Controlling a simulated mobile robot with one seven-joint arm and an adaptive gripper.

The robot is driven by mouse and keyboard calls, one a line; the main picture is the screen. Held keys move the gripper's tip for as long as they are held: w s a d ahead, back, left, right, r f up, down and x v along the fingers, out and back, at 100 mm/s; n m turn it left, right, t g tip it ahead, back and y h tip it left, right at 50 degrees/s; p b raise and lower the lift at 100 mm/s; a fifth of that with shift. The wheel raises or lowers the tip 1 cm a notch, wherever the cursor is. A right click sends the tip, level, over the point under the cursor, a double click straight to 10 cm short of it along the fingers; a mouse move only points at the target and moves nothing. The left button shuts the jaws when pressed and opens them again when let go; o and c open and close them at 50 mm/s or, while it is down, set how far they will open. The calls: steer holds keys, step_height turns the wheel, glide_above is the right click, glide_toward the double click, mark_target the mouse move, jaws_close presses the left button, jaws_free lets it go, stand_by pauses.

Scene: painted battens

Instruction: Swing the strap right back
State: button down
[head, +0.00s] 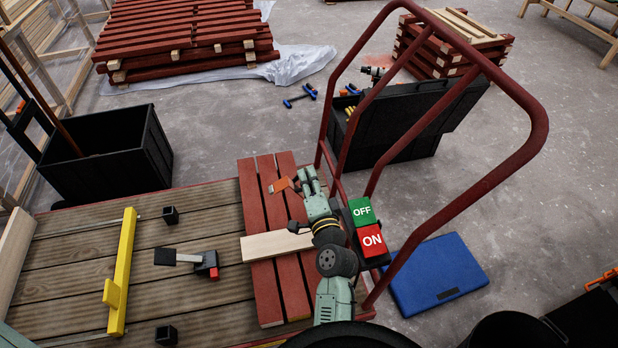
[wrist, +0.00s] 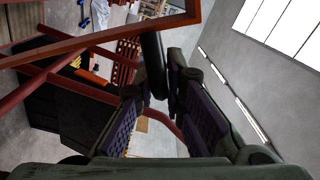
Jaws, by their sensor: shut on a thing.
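The strap (head: 282,185) shows in the head view as a short rust-orange piece just left of my gripper (head: 308,180), above the red boards. In the wrist view the strap (wrist: 95,42) looks like a flat rust-brown bar crossing the top left, with a corner near the top. A dark round grip (wrist: 152,62) stands by it and runs between the fingers of my gripper (wrist: 158,82). The gripper is shut on this grip. The strap's lower end and hinge are hidden by my arm in the head view.
An OFF/ON box (head: 361,228) stands close right of my arm, beside the red tube rail (head: 533,120). A pale batten (head: 270,246) lies across red boards (head: 262,215).

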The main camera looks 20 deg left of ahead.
steer(key=shift+r, duration=0.1)
steer(key=d+m, duration=0.1)
steer(key=w+d, duration=0.1)
steer(key=w+d+m, duration=0.1)
steer(key=shift+w+r+m, duration=0.1)
steer(key=shift+r+m, duration=0.2)
steer(key=c, duration=1.9)
jaws_free()
steer(key=shift+c, duration=0.2)
steer(key=shift+o, duration=1.3)
steer(key=shift+d, duration=0.1)
